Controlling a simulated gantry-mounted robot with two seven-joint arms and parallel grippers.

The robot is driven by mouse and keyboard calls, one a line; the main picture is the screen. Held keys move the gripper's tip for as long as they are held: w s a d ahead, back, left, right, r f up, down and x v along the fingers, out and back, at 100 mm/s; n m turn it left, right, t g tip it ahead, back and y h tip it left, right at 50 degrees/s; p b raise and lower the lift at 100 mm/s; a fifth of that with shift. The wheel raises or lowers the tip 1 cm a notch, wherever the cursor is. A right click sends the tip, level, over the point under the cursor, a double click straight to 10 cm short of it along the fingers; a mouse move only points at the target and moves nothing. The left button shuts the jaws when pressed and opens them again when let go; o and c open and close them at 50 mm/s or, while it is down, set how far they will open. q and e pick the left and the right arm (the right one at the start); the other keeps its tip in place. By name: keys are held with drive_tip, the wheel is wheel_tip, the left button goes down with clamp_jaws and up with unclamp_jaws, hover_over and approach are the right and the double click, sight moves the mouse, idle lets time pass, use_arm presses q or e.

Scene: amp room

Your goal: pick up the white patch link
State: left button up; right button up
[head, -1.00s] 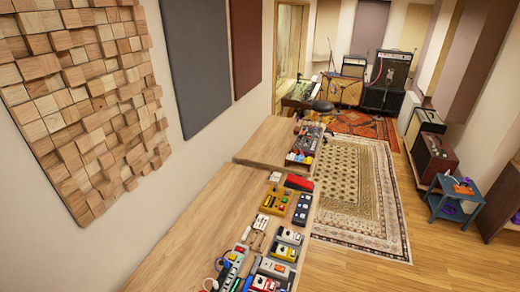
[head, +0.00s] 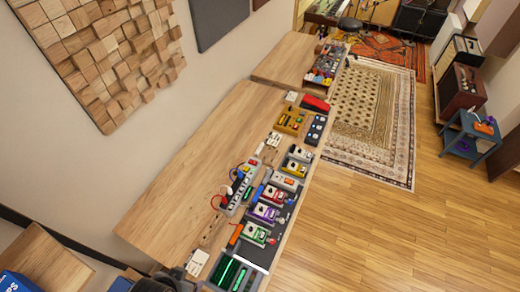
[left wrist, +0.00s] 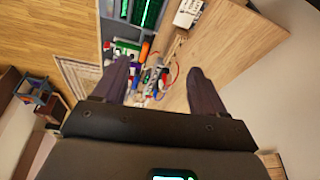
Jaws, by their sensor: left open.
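I cannot single out the white patch link for sure. Small white pieces lie on the wooden bench in the head view: a white block (head: 197,263) at the near end, another white piece (head: 274,139) mid-bench, and one (head: 290,97) farther back. A white box (left wrist: 187,13) shows at the top of the left wrist view. My left gripper (left wrist: 160,85) is open, with its two dark fingers apart and nothing seen between them but the bench and pedals beyond. My right gripper is not in view.
Coloured pedals, such as a purple one (head: 265,213), and a power strip (head: 238,190) with cables crowd the bench's right side. The wooden bench top (head: 190,170) is bare on its left. A rug (head: 370,120) and a blue side table (head: 468,140) stand beyond.

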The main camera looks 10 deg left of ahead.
use_arm(q)
drive_tip(key=shift+c, duration=0.4)
drive_tip(key=c, duration=0.3)
